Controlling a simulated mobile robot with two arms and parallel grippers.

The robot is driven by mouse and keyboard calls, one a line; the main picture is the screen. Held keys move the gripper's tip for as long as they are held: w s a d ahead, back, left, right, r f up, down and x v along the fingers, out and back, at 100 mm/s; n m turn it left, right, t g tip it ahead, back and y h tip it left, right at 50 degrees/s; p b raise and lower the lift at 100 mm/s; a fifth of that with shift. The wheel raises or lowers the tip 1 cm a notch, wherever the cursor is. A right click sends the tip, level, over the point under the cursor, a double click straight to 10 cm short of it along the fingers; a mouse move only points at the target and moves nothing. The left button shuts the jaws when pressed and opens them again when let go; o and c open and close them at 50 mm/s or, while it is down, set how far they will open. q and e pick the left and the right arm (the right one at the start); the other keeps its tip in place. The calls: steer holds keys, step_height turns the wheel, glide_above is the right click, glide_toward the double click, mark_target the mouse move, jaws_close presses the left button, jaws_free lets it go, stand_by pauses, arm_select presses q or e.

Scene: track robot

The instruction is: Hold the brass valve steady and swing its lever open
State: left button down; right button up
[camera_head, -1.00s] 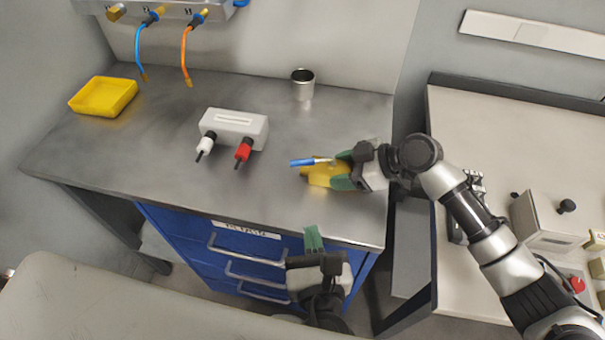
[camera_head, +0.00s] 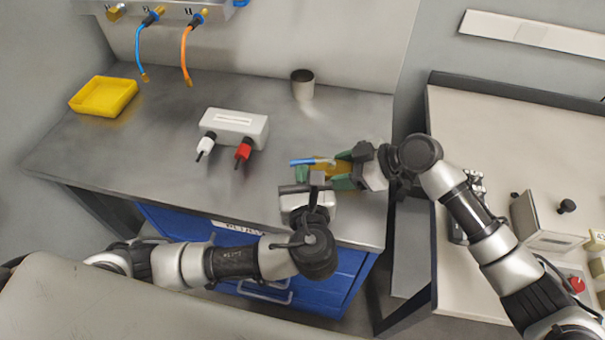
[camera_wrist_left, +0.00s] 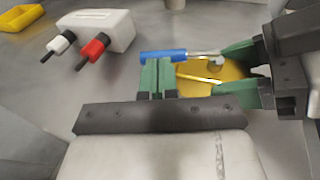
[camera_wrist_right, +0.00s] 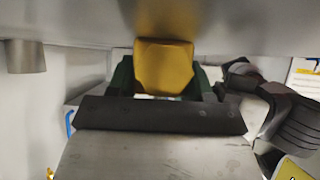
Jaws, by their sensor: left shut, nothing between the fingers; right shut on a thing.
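My right gripper (camera_head: 341,169) is shut on the valve body from the right. My left gripper (camera_head: 302,174) is shut and empty. In the left wrist view its green fingertips (camera_wrist_left: 157,68) are together just on the near side of the blue grip; whether they touch it I cannot tell.
A white box (camera_head: 233,126) with a white and a red plug stands left of the valve. A metal cup (camera_head: 303,84) stands behind it, and a yellow tray (camera_head: 103,98) lies at the far left. The bench between them is bare.

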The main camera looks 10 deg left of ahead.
steer(key=shift+s+f, duration=0.1)
steer(key=shift+f, duration=0.2)
arm_select(q)
steer(key=shift+w+a+m+t+h, duration=0.35)
steer(key=shift+w+m+h, duration=0.25)
steer(key=shift+h, duration=0.2)
steer(key=shift+w+a+r, duration=0.1)
steer(key=shift+w+a, duration=0.1)
steer(key=shift+w, duration=0.1)
arm_select(e)
steer(key=shift+s, duration=0.1)
